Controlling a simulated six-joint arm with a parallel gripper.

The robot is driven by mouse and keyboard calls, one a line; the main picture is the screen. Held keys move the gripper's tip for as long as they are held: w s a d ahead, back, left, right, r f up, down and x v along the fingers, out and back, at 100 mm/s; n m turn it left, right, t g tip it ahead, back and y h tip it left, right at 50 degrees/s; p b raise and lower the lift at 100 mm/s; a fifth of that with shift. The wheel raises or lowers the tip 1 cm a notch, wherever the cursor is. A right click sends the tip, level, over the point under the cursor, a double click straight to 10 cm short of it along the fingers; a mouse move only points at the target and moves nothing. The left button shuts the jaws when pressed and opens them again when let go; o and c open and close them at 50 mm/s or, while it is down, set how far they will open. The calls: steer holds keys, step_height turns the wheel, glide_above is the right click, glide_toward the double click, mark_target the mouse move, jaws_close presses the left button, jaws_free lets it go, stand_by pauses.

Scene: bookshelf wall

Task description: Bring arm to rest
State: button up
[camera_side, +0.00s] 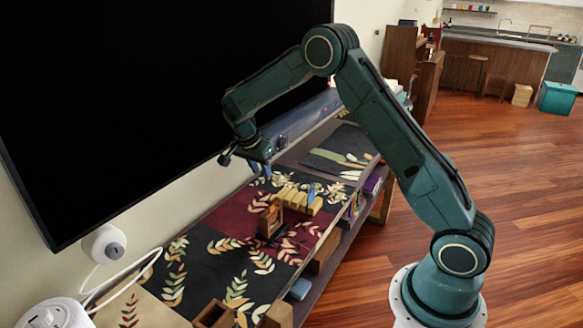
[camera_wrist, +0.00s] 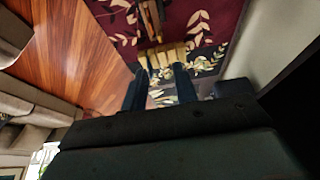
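My gripper (camera_side: 262,172) hangs above the far part of the shelf top in the side view, with its fingers pointing down. In the wrist view my gripper (camera_wrist: 160,88) shows two dark fingers with a clear gap between them, and nothing is seen held. My arm is raised and bent, reaching left from its base at the lower right. A small wooden box-like object (camera_side: 270,219) stands nearer the camera.
The low shelf has a patterned leaf cloth (camera_side: 205,252) on top. A large black screen (camera_side: 150,90) hangs on the wall close to my gripper. A white device with a cable (camera_side: 104,244) is at the left. Open wooden floor (camera_side: 520,190) lies to the right.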

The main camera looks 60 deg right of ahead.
steer(key=s+a+r+n+t+y, duration=0.1)
steer(key=s+a+r+n+t, duration=0.1)
steer(key=s+a+r+n, duration=0.4)
steer(key=s+a+r+n+t+y, duration=0.1)
steer(key=s+a+r+n, duration=0.1)
steer(key=s+r, duration=0.7)
steer(key=s+a+r+n+t+y, duration=0.1)
steer(key=s+a+n, duration=0.2)
steer(key=s, duration=0.6)
steer(key=s+a+r+n+t+y, duration=0.1)
steer(key=s+a+n, duration=0.3)
steer(key=s, duration=0.5)
steer(key=r+n, duration=0.1)
steer(key=n, duration=0.1)
steer(key=shift+s+a+n+t, duration=0.2)
steer(key=shift+n+t, duration=0.1)
steer(key=shift+n, duration=0.1)
